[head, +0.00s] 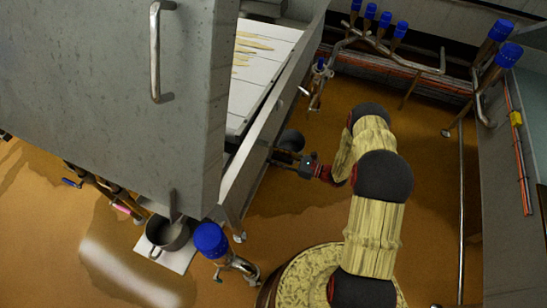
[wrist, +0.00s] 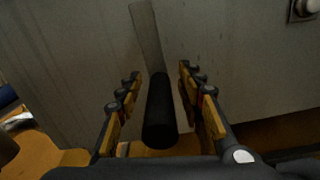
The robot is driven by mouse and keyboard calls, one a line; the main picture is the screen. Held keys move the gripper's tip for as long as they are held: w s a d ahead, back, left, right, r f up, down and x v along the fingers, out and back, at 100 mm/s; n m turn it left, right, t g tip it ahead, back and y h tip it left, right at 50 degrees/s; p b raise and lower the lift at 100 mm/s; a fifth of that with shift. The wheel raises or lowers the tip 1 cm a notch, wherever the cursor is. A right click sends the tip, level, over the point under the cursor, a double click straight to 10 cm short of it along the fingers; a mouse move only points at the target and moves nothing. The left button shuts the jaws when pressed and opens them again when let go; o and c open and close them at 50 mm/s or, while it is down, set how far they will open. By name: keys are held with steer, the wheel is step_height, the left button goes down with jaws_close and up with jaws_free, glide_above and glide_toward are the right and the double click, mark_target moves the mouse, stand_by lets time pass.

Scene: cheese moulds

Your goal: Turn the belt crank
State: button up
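The belt crank shows in the wrist view as a black cylindrical handle (wrist: 160,112) on a flat grey metal arm (wrist: 146,35) against a grey metal wall. My gripper (wrist: 160,80) is open, with one finger on each side of the black handle. Small gaps show between the handle and both fingers. In the head view my gripper (head: 284,158) is small and dark beside the outer side of the belt frame (head: 257,130). The crank is too small and dark to make out clearly there. The white slatted belt (head: 262,65) lies behind the frame's side wall.
A large grey metal cabinet (head: 110,85) with a bar handle fills the left of the head view. Blue-capped pipes (head: 380,20) line the back wall. Wet orange floor lies between.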

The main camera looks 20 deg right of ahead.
steer(key=shift+w+a, duration=0.25)
steer(key=shift+a, duration=0.1)
jaws_close()
stand_by(0.4)
stand_by(0.4)
